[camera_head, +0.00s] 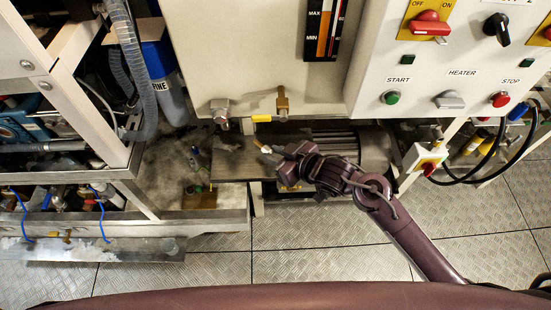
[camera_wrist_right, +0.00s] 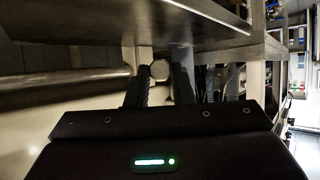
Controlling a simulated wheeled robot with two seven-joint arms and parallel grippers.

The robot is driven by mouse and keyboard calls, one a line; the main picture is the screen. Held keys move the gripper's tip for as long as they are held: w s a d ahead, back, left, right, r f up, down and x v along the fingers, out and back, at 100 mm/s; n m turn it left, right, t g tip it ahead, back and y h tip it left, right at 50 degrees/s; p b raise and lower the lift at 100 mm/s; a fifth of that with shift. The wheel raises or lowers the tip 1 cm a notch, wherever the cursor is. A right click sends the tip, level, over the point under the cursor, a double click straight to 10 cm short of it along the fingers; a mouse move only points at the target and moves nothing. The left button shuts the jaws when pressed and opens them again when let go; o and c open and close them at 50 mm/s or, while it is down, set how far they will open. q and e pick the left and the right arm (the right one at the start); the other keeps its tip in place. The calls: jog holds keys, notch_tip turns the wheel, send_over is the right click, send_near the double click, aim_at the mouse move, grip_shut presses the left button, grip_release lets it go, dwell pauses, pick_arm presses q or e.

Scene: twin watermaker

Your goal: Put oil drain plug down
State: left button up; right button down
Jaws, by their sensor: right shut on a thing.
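My right gripper (camera_head: 268,157) reaches in from the right, below the white tank and over the dark shelf. In the right wrist view its two dark fingers (camera_wrist_right: 160,85) are shut on a small pale hexagonal piece, which I take to be the oil drain plug (camera_wrist_right: 160,70). In the head view a small brass-toned bit of it (camera_head: 263,147) shows at the fingertips. The plug appears held, with a surface edge close above it in the wrist view. My left gripper is not in view.
A silver hex fitting (camera_head: 220,109) and a brass valve with a yellow handle (camera_head: 281,104) hang under the tank (camera_head: 235,50). The dark shelf (camera_head: 232,163) has bare room left of the gripper. A ribbed motor (camera_head: 372,150) sits close right. Metal floor (camera_head: 300,230) lies below.

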jog(key=shift+w+f, duration=0.2)
jog(key=shift+f, duration=1.35)
jog(key=shift+f, duration=0.15)
jog(key=c, duration=1.3)
grip_release()
jog(key=shift+o, duration=0.2)
jog(key=shift+s+d+r, duration=0.1)
jog(key=shift+d+r, duration=0.05)
jog(key=shift+r, duration=0.1)
jog(key=p+v, duration=0.1)
jog(key=v, duration=1)
jog(key=shift+s+d+r, duration=0.15)
jog(key=shift+s+r, duration=0.05)
jog(key=shift+r, duration=0.05)
